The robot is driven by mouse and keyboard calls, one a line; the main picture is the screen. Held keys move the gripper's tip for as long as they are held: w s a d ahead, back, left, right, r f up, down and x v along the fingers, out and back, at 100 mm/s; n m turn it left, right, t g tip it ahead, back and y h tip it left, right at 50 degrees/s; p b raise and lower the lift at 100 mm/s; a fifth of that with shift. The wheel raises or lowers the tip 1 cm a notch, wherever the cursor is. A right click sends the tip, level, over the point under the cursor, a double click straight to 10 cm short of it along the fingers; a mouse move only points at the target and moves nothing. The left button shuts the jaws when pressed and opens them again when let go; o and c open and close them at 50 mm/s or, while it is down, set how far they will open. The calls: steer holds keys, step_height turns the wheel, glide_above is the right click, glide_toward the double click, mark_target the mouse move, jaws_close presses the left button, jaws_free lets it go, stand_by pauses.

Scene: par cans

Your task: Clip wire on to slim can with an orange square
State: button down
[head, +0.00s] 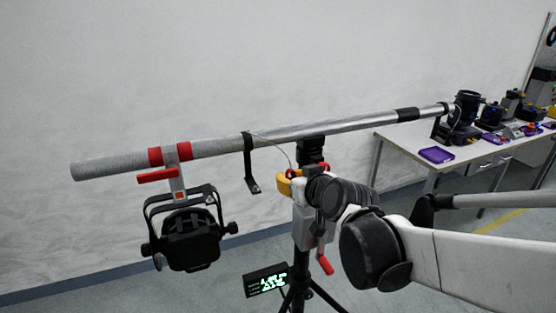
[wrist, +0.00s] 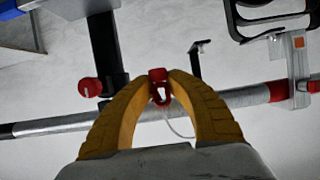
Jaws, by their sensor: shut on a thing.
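The slim black can (head: 190,240) hangs in its yoke from a clamp near the left end of the pole. An orange square (head: 180,195) marks the clamp's stem; it also shows at the upper right of the wrist view (wrist: 298,42). The thin wire (head: 282,144) loops from the pole down to my gripper (head: 291,184). In the wrist view, my gripper's yellow fingers (wrist: 160,76) are shut on the red clip (wrist: 158,92), with the pale wire (wrist: 177,130) trailing behind it. My gripper is to the right of the can, apart from it.
The metal pole (head: 345,122) spans the view. A black hook bracket (head: 249,172) hangs between the can and my gripper. A tripod stand (head: 302,235) is behind my gripper. A white table (head: 400,137) at right holds another can (head: 466,108) and purple trays (head: 436,154).

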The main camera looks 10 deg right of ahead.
mark_target(209, 196)
steer(key=shift+s+a+f+b, duration=0.1)
steer(key=shift+a+b, duration=0.25)
steer(key=shift+a, duration=4.7)
steer(key=shift+a+f+b, duration=0.1)
steer(key=shift+a+b, duration=0.25)
steer(key=shift+a, duration=4.7)
steer(key=shift+f+b, duration=0.95)
steer(key=shift+f, duration=0.5)
steer(key=c, duration=1.2)
jaws_free()
steer(key=shift+d, duration=0.1)
steer(key=shift+c, duration=0.2)
steer(key=shift+s+r, duration=0.1)
steer(key=shift+s, duration=0.05)
